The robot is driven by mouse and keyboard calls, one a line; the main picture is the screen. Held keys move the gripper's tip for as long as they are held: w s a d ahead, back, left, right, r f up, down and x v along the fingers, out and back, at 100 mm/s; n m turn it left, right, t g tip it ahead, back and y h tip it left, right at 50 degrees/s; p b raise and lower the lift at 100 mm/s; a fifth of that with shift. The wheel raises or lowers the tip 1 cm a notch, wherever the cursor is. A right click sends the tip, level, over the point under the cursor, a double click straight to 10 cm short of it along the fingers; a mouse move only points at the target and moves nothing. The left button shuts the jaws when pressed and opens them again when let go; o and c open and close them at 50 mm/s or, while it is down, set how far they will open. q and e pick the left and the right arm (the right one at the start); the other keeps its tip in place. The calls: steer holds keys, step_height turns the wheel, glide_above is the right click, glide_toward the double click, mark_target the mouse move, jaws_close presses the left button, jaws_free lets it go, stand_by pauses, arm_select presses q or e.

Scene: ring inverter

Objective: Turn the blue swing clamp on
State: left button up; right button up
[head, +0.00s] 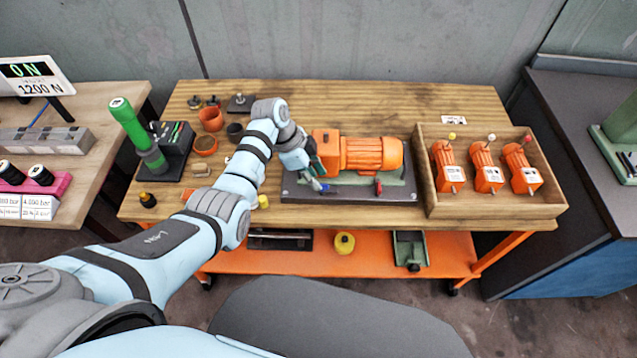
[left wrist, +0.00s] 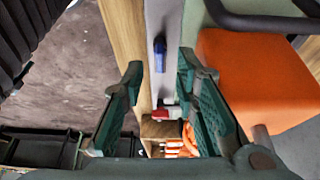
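The blue swing clamp shows as a small blue handle (head: 326,187) at the front left of the fixture plate (head: 345,195). In the left wrist view the blue handle (left wrist: 160,50) lies just beyond the gap between the fingertips, apart from both. My left gripper (head: 317,181) is low over the plate's front left corner, beside the clamp; its fingers (left wrist: 160,70) are spread and empty. A red clamp (head: 378,187) sits farther right on the plate's front edge and also shows in the wrist view (left wrist: 164,114). The clamp's base is hidden. My right gripper is not in view.
An orange motor (head: 372,154) lies on the fixture right beside my left gripper. A wooden tray (head: 490,206) with 3 orange units stands to the right. A green-handled tool (head: 130,125), cups and small parts are at the left. The table's front edge is close.

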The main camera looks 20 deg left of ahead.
mark_target(327, 190)
arm_select(q)
steer(key=shift+b+x, duration=0.35)
steer(key=shift+x, duration=1.05)
jaws_close()
